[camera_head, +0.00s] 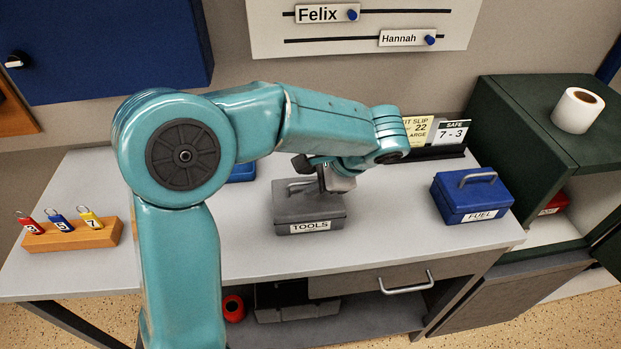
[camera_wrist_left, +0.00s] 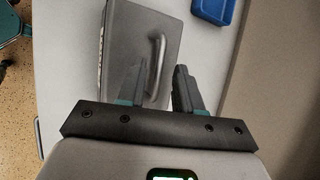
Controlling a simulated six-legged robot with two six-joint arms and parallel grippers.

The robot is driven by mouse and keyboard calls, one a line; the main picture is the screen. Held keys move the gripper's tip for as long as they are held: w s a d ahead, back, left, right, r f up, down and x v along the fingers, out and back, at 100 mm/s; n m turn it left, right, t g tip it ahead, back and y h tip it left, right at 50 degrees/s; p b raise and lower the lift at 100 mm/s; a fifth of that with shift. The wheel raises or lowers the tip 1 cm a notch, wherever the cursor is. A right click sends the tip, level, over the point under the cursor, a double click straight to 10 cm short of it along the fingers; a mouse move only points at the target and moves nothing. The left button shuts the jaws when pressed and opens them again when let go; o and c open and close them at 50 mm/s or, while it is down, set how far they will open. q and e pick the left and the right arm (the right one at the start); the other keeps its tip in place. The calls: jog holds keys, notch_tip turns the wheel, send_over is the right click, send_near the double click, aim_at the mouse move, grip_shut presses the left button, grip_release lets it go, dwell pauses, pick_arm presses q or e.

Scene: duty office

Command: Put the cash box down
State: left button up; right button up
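A grey cash box labelled TOOLS (camera_head: 310,212) rests upright on the desk in the head view. Its lid and curved handle fill the upper middle of the left wrist view (camera_wrist_left: 134,40). My left gripper (camera_head: 313,171) is over the box's lid at the handle. In the left wrist view its two fingers (camera_wrist_left: 160,88) stand apart, one on each side of the handle, with visible gaps. A blue cash box labelled FUEL (camera_head: 473,198) stands on the desk to the right. My right gripper is not in view.
The desk (camera_head: 390,235) has free room between the two boxes. A wooden key rack (camera_head: 70,236) stands at left. A blue object (camera_head: 243,171) is partly hidden behind my arm. A green safe (camera_head: 520,130) stands open at right, a paper roll (camera_head: 577,110) on top.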

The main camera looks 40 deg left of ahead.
pick_arm(q)
jog(key=s+v, duration=0.1)
jog(key=v, duration=1)
jog(key=shift+w, duration=0.45)
jog(key=shift+d, duration=0.15)
